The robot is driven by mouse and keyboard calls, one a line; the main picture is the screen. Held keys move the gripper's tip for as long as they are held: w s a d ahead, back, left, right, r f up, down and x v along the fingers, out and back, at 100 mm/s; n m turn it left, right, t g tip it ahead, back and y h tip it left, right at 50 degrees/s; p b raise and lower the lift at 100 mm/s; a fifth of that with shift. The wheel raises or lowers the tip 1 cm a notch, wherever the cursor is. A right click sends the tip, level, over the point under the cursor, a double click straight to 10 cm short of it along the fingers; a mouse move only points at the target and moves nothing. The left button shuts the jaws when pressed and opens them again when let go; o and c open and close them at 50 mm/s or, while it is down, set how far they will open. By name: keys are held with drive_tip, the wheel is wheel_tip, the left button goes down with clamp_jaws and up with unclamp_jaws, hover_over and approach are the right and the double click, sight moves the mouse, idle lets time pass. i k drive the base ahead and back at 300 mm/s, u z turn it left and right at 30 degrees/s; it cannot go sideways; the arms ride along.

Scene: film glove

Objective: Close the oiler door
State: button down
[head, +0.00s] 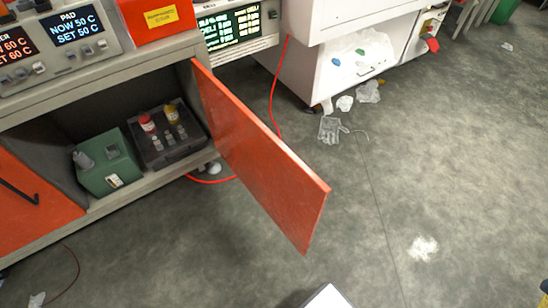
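The orange oiler door (262,165) stands wide open in the head view. It is hinged at the right side of a cabinet opening and swings out over the floor toward me. Inside the open cabinet (100,205) are a green box (108,163) and a dark tray (180,150) holding bottles with red and yellow tops. A small pale piece (328,297) shows at the bottom edge; I cannot tell what it is. My gripper is not seen in this view.
Another orange door (30,205) with a dark handle is shut at the left. A red cable (274,95) runs behind the open door and along the floor. A clear glove (330,130) and crumpled plastic (368,92) lie beyond it. Floor at right is mostly free.

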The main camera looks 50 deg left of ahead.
sight(293, 196)
drive_tip(key=i, duration=2.05)
drive_tip(key=u, duration=3.05)
drive_tip(key=k, duration=0.6)
drive_tip(key=u, duration=0.5)
drive_tip(key=i, duration=0.5)
